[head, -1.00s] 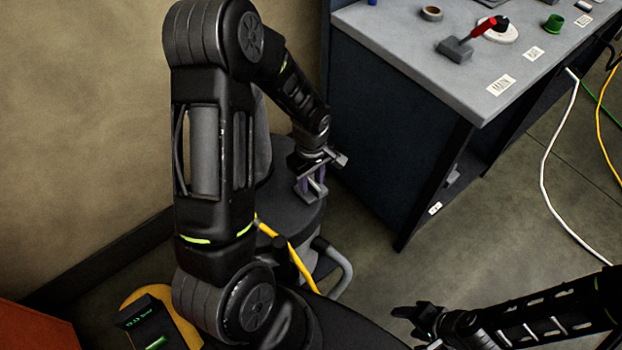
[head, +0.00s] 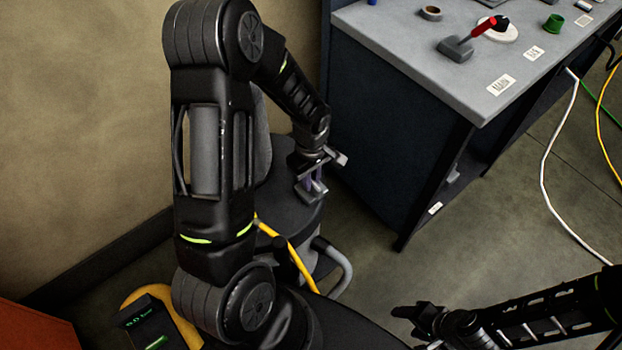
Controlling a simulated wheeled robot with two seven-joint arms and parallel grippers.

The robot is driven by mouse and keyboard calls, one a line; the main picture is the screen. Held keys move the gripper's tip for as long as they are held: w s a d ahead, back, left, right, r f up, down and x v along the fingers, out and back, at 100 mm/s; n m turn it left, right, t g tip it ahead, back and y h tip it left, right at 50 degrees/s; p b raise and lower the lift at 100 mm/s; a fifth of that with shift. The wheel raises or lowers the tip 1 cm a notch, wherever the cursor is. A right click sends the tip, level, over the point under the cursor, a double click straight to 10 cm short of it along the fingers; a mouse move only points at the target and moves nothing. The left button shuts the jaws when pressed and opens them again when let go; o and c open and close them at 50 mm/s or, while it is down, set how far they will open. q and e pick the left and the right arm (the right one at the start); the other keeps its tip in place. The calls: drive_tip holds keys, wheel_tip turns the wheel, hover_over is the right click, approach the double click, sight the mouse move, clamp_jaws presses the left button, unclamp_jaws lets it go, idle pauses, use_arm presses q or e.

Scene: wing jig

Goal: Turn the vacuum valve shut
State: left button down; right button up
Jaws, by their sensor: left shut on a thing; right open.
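My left gripper (head: 312,178) is shut on a small purplish thing (head: 309,184), mostly hidden by the fingers. It is over a dark round seat-like surface (head: 285,215), left of the bench. On the bench, a grey block with a red lever (head: 458,47) stands apart from both grippers. I cannot tell whether it is the vacuum valve; no other valve shows clearly. My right gripper (head: 405,313) is open at the lower right, low in front of the bench, with nothing seen between its fingers.
The grey-topped bench (head: 400,28) bears a tape roll (head: 431,12), a green cup (head: 553,23) and white labels. A yellow bar (head: 303,267) and a grey curved tube (head: 346,270) are below my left gripper. A white hose (head: 545,170) lies right. A display box (head: 147,325) stands lower left.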

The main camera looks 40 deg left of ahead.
use_arm(q)
drive_tip(key=shift+m, duration=0.4)
drive_tip(key=m+b, duration=0.1)
drive_tip(key=m, duration=0.2)
drive_tip(key=shift+f+b, duration=0.1)
drive_tip(key=shift+b, duration=0.3)
drive_tip(key=m+b, duration=0.1)
drive_tip(key=m, duration=0.3)
drive_tip(key=shift+m, duration=0.4)
drive_tip(key=m, duration=0.4)
drive_tip(key=shift+m+b, duration=0.3)
drive_tip(key=shift+b, duration=0.1)
drive_tip(key=m, duration=0.4)
drive_tip(key=shift+m, duration=0.4)
drive_tip(key=c, duration=1.4)
unclamp_jaws()
drive_tip(key=shift+c, duration=0.2)
